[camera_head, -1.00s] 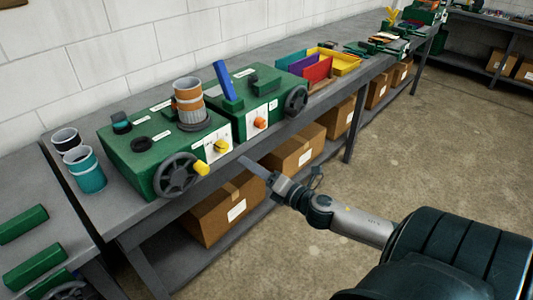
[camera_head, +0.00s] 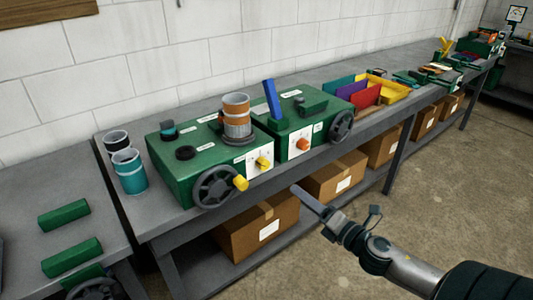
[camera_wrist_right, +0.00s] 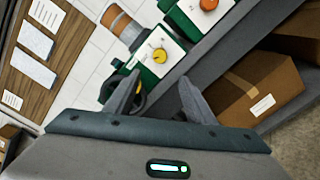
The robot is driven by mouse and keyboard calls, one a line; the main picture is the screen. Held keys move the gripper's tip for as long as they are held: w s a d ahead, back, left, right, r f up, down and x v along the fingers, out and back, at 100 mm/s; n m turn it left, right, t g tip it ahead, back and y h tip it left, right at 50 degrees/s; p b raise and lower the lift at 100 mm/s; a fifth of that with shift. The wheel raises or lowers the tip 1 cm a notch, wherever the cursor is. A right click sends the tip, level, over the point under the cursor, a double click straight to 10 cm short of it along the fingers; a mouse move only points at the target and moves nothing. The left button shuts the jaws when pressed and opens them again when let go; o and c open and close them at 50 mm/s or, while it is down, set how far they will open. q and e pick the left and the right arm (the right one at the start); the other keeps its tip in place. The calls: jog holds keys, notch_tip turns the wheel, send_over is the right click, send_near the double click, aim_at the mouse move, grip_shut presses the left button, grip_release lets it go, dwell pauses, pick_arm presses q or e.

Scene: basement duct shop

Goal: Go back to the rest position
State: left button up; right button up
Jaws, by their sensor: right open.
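My right gripper (camera_head: 299,189) is in front of the workbench edge in the head view, pointing toward the green machine boxes. In the right wrist view its two fingers (camera_wrist_right: 160,92) are spread apart with nothing between them. The left green box (camera_head: 195,165) carries a yellow knob (camera_head: 263,163) and a black handwheel (camera_head: 214,187) with a yellow handle. An orange-and-grey cylinder (camera_head: 237,113) stands upright on it. The right green box (camera_head: 325,104) has an orange knob (camera_head: 303,145), a blue lever (camera_head: 271,97) and another handwheel. My left gripper is not in view.
Two cups, one teal (camera_head: 129,172) and one dark-banded (camera_head: 117,142), stand at the bench's left end. Coloured bins (camera_head: 395,92) sit farther along. Cardboard boxes (camera_head: 258,229) fill the lower shelf. The concrete floor (camera_head: 450,190) to the right is clear.

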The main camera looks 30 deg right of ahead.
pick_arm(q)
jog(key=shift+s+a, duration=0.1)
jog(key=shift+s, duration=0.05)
